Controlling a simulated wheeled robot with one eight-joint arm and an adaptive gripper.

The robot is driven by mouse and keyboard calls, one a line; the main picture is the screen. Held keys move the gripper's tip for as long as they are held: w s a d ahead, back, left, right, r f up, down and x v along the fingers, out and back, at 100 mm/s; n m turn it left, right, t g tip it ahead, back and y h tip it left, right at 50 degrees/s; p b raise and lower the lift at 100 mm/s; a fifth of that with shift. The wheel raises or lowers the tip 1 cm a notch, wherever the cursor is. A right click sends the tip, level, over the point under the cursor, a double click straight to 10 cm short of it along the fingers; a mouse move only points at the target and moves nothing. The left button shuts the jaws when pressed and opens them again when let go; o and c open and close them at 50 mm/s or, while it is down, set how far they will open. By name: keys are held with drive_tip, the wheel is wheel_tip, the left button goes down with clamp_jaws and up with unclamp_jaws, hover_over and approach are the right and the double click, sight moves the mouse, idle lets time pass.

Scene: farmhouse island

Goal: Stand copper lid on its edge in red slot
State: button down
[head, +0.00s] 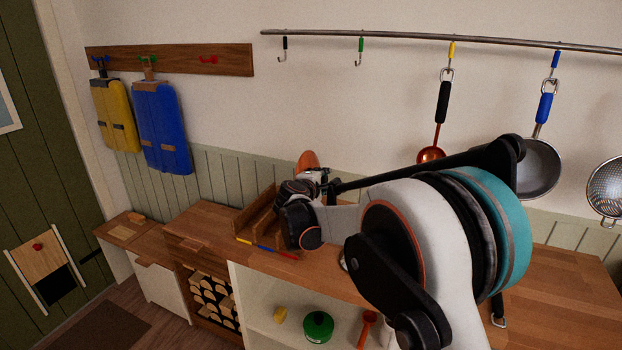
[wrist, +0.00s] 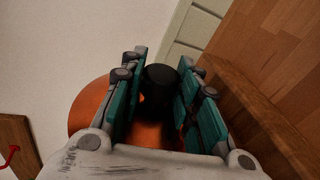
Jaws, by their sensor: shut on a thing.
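The copper lid (head: 307,160) is an orange disc, seen upright above the wooden rack in the head view. In the wrist view the lid (wrist: 88,120) lies behind my fingers, with its black knob (wrist: 161,79) between them. My gripper (wrist: 164,68) is shut on that knob; it also shows in the head view (head: 318,175), at the lid. The slotted wooden rack (head: 244,221) has yellow, blue and red marks along its front edge. The red mark (head: 287,255) is the rightmost one; my arm hides much of the slot behind it.
The rack stands on the wooden counter (head: 205,217) against green panelling. Ladles and strainers hang from the rail (head: 400,37) at the right. A blue board (head: 160,125) and a yellow board (head: 114,115) hang at the left. A green pot (head: 317,326) sits in the shelf below.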

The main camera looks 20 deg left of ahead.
drive_tip(key=a, duration=0.3)
drive_tip(key=shift+s+a+r, duration=0.1)
drive_tip(key=shift+a+r, duration=0.05)
drive_tip(key=shift+a, duration=0.1)
drive_tip(key=shift+s, duration=0.1)
